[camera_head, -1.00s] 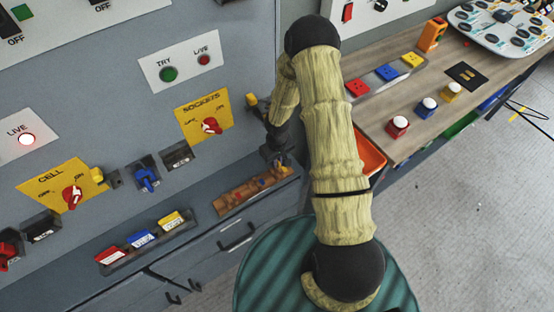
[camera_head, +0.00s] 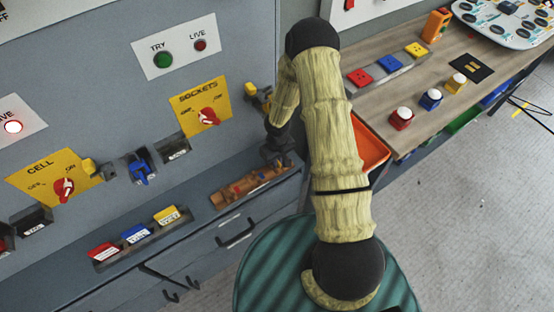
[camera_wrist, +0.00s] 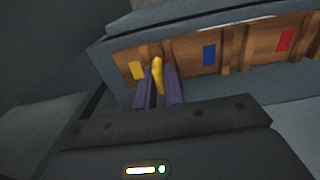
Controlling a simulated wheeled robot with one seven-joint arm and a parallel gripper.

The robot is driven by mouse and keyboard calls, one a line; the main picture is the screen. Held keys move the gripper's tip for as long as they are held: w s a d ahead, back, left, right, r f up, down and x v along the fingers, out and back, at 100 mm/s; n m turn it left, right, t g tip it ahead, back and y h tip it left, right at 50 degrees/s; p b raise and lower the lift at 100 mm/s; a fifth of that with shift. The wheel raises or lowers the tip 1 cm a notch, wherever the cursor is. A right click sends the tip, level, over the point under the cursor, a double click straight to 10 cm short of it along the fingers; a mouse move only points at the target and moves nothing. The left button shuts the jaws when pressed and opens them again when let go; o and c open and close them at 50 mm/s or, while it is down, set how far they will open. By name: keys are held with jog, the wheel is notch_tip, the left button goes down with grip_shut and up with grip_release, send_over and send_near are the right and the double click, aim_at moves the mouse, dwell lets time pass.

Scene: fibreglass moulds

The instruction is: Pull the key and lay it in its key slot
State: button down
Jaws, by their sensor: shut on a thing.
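My gripper (camera_head: 279,158) is low in front of the panel, at the right end of the wooden key tray (camera_head: 228,196). In the wrist view my gripper (camera_wrist: 160,88) is shut on a yellow key (camera_wrist: 158,66), held upright between the dark fingers. The key is at the tray, just right of the yellow patch (camera_wrist: 138,70) and close to a wooden divider. I cannot tell whether it touches the tray floor. A blue patch (camera_wrist: 209,54) and a red patch (camera_wrist: 286,42) mark the other slots. The head view hides the key behind my arm.
The yellow SOCKETS plate (camera_head: 201,104) with a red knob is on the panel above the tray. A rack of red, blue and yellow blocks (camera_head: 135,235) is to the left. An orange bin (camera_head: 370,150) and wooden bench (camera_head: 440,95) lie to the right.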

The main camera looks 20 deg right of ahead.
jog(key=shift+f+b, duration=0.35)
jog(key=shift+f, duration=0.05)
jog(key=shift+s, duration=0.15)
jog(key=c, duration=1.4)
grip_release()
jog(key=shift+f, duration=0.15)
jog(key=shift+c, duration=0.2)
jog(key=shift+s+a, duration=0.1)
jog(key=shift+a, duration=0.1)
notch_tip(320, 180, up, 18)
jog(key=shift+w+d+p, duration=0.2)
jog(key=shift+d+p, duration=0.2)
jog(key=shift+d, duration=0.05)
